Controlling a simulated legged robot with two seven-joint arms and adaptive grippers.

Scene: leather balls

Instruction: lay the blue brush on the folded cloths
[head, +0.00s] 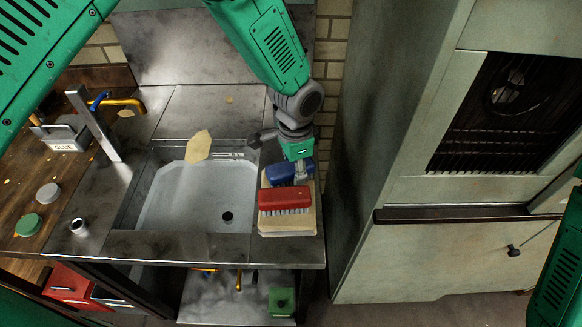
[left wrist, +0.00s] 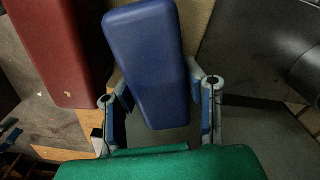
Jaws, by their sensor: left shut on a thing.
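The blue brush (head: 283,173) lies level at the back of the pale folded cloths (head: 290,229), beside the red brush (head: 284,197). My left gripper (head: 301,170) comes down from above and is shut on the blue brush. In the left wrist view the blue brush (left wrist: 150,60) sits between the two fingers of my left gripper (left wrist: 160,108), and the red brush (left wrist: 60,50) is to its left. The brush appears to be at or just above the cloths; I cannot tell whether it touches them. My right gripper is not in view.
A white sink (head: 190,200) lies left of the cloths, with a tan leaf-shaped piece (head: 198,146) at its back rim. A green-grey cabinet (head: 420,255) stands close on the right.

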